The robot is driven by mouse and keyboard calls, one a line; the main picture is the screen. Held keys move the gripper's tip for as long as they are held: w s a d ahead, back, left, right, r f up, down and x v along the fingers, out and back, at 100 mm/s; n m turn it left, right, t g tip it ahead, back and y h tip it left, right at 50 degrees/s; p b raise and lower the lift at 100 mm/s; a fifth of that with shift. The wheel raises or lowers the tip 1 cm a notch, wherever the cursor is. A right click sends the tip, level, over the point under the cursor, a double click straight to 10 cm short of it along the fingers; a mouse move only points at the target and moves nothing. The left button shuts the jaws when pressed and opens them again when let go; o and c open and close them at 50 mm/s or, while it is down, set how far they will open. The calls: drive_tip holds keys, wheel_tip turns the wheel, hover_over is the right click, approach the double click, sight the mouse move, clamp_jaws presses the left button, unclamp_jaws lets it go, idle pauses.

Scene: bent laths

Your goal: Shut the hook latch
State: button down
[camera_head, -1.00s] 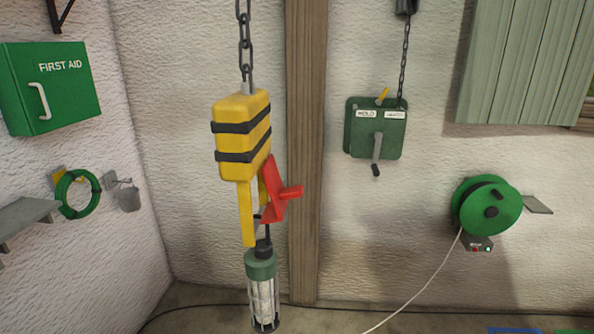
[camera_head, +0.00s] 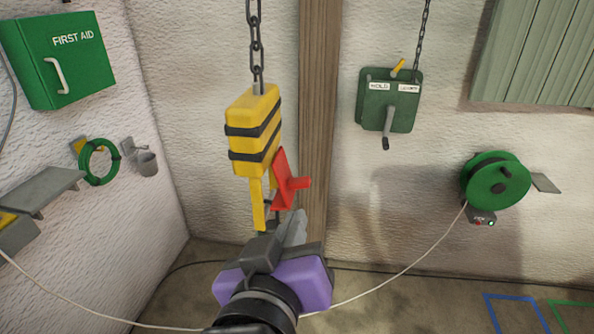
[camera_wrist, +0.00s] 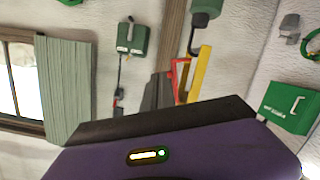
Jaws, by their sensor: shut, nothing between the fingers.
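The yellow hook block (camera_head: 254,125) with two black bands hangs from a chain. Its yellow hook arm (camera_head: 258,203) points down. The red latch (camera_head: 285,180) is on the hook's right side, with a tab sticking out to the right. I cannot tell whether its lower end meets the hook. My gripper (camera_head: 296,224), grey fingers on a purple body, is shut and empty just below the latch in the picture. It hides the lamp under the hook. The wrist view is upside down and shows the latch (camera_wrist: 178,80) and hook arm (camera_wrist: 200,72) close to the fingers.
A green winch box (camera_head: 390,100) with a crank is on the wall behind, right of a wooden post (camera_head: 318,120). A green cable reel (camera_head: 495,180) is at the right. A first aid cabinet (camera_head: 60,60) and a shelf (camera_head: 45,190) are at the left.

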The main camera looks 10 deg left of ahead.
wheel_tip(320, 180, up, 9)
drive_tip(key=s+a+m+p, duration=0.1)
drive_tip(key=s+a+m, duration=0.1)
drive_tip(key=a, duration=0.1)
drive_tip(key=p, duration=0.2)
hover_over(296, 181)
drive_tip(key=f+v, duration=0.1)
drive_tip(key=v, duration=0.1)
drive_tip(key=f, duration=0.4)
drive_tip(key=s+f+p, duration=0.1)
drive_tip(key=shift+d+f+h, duration=0.35)
drive_tip(key=shift+h, duration=0.05)
